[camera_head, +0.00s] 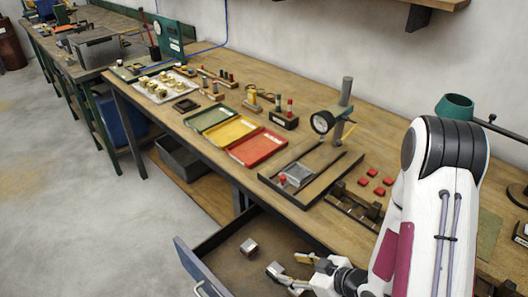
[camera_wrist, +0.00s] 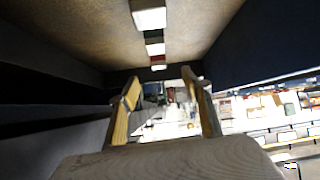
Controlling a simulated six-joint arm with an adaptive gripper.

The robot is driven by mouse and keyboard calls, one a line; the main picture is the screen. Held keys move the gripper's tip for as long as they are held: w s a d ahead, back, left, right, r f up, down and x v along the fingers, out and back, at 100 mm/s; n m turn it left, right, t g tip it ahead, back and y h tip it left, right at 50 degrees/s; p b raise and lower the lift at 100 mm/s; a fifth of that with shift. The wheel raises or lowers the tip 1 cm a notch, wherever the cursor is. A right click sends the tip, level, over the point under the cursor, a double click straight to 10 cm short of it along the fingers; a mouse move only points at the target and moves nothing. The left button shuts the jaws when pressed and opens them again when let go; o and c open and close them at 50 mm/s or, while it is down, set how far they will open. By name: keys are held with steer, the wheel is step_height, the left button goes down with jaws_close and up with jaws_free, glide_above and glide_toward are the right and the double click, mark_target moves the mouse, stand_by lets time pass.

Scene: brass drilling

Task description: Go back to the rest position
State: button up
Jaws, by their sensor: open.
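My gripper (camera_head: 290,265) is low inside the open drawer at the bottom of the head view, with its fingers apart. In the wrist view my gripper (camera_wrist: 160,92) shows two yellowish fingers spread, with nothing held between them. The open drawer (camera_head: 212,246) has a brown floor and a blue-grey front. A small silver block (camera_head: 249,247) lies on that floor, to the left of my gripper and apart from it. The wrist view shows a row of bright small blocks (camera_wrist: 150,18) beyond the fingertips. My arm hides the right part of the drawer.
The bench edge runs just above the drawer. On the bench stand a dial gauge (camera_head: 322,122) on its stand, several red pieces (camera_head: 372,173), and green, yellow and red trays (camera_head: 258,148). A green cup-shaped thing (camera_head: 456,106) is behind my arm. The floor (camera_head: 110,220) at left is clear.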

steer(key=w+a+r+h, duration=0.2)
steer(key=w+a+r, duration=0.2)
steer(key=r, duration=0.5)
steer(key=s+d+r+m+t+h, duration=0.15)
steer(key=d+r+m+h, duration=0.35)
steer(key=d+r, duration=0.65)
steer(key=s+r+m+g, duration=0.1)
steer(key=s+r, duration=0.2)
steer(key=s, duration=0.4)
steer(key=s+r+m+g, duration=0.1)
steer(key=s+r+m, duration=0.1)
steer(key=s+r, duration=0.2)
steer(key=s+d+r+m+g, duration=0.1)
steer(key=s+r+m, duration=0.1)
steer(key=s, duration=0.8)
steer(key=shift+s+r+h, duration=0.3)
steer(key=shift+s+r, duration=0.05)
steer(key=shift+r, duration=0.5)
